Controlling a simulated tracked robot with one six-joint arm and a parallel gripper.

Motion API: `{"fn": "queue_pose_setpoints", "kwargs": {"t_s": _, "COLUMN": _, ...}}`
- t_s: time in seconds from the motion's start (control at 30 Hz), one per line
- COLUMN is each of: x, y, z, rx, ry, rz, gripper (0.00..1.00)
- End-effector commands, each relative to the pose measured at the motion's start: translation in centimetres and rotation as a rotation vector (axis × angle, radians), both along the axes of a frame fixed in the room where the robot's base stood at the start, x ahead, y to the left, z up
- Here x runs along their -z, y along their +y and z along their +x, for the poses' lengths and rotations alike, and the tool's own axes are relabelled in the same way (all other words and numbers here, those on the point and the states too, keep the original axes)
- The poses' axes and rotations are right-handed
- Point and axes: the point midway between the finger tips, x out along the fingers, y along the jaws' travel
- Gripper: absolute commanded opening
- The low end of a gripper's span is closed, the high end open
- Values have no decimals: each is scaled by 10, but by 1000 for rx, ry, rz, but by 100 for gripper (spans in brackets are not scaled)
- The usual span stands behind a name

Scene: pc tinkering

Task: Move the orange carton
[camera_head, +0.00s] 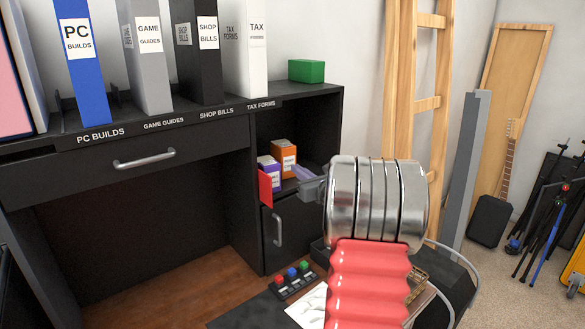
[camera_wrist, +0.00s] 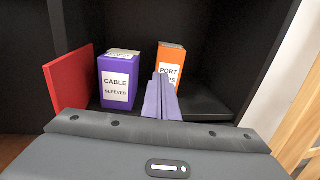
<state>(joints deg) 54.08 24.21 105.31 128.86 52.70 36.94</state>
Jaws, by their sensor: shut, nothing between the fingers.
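The orange carton (camera_head: 284,156) stands upright on the shelf of the black cabinet, labelled "PORT" with the rest partly covered. In the wrist view the orange carton (camera_wrist: 172,58) is right of centre, behind my fingers, which hide its lower part. My gripper (camera_wrist: 161,97) is shut and empty, its purple-grey fingers pointing into the shelf opening. In the head view my gripper (camera_head: 300,173) is at the front of the opening, just below and right of the orange carton. I cannot tell the exact gap between fingertips and carton.
A purple carton (camera_wrist: 119,82) labelled "CABLE SLEEVES" stands left of the orange one. A red panel (camera_wrist: 69,85) stands left of that. A green box (camera_head: 306,71) sits on the cabinet top. A ladder (camera_head: 399,80) stands at right.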

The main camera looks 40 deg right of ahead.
Motion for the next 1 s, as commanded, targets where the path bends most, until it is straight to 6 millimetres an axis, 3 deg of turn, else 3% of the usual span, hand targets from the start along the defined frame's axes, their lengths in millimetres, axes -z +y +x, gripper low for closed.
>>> {"fn": "queue_pose_setpoints", "kwargs": {"t_s": 0.2, "x": -1, "y": 11, "z": -37, "rx": 0, "ry": 0, "rz": -1, "gripper": 0}}
{"fn": "queue_pose_setpoints", "kwargs": {"t_s": 0.4, "x": -1, "y": 18, "z": -59, "rx": -2, "ry": 0, "rz": -1, "gripper": 0}}
{"fn": "queue_pose_setpoints", "kwargs": {"t_s": 1.0, "x": 0, "y": 21, "z": -63, "rx": -5, "ry": 0, "rz": 0, "gripper": 0}}
